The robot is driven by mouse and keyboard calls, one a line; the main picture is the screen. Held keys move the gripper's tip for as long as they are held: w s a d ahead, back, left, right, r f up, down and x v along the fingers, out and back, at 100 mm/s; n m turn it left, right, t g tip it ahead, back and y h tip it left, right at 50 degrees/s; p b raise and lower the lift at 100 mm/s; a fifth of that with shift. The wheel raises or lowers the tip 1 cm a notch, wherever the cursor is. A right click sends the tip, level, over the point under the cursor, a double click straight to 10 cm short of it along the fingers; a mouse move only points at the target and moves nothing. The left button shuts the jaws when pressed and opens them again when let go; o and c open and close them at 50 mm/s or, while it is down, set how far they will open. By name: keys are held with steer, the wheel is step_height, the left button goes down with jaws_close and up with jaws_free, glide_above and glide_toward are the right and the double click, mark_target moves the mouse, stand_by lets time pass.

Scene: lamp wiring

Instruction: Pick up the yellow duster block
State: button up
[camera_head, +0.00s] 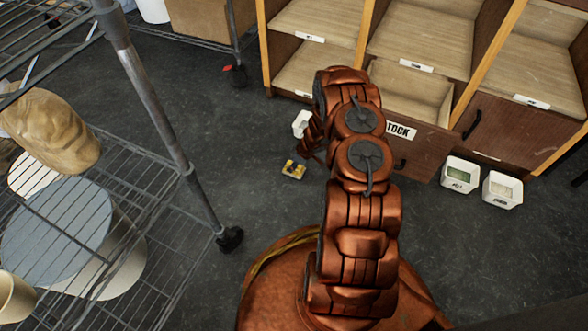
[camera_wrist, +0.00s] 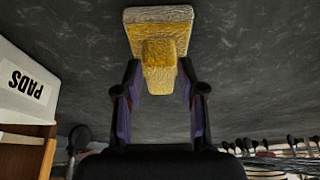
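The yellow duster block (camera_head: 293,170) lies on the dark floor in the head view, left of my arm. In the wrist view the yellow duster block (camera_wrist: 160,30) has a wide pale-edged base and a narrower raised yellow part facing me. My gripper (camera_wrist: 160,72) is open, with one dark, purple-lined finger on each side of the raised part. Gaps seem to show between the fingers and the block; contact cannot be made out. In the head view my arm hides most of the gripper.
A white bin marked PADS (camera_wrist: 25,90) stands at the left in the wrist view. Wooden cubbies with an open STOCK drawer (camera_head: 405,130) stand behind my arm. White bins (camera_head: 461,174) stand to the right. A wire rack (camera_head: 150,95) stands at left. Floor around the block is clear.

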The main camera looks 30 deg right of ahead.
mark_target(290, 162)
jaws_close()
step_height(290, 162, up, 4)
steer(key=p, duration=0.2)
steer(key=shift+r+p, duration=0.15)
steer(key=shift+p, duration=0.25)
steer(key=shift+s+a+f, duration=0.15)
steer(key=shift+s+f, duration=0.15)
steer(key=shift+s, duration=0.2)
steer(key=s+a+r+p, duration=0.1)
steer(key=s+a+p, duration=0.1)
steer(key=s, duration=1.2)
steer(key=shift+s+a+r, duration=0.15)
steer(key=shift+s+a, duration=0.2)
steer(key=shift+a, duration=0.15)
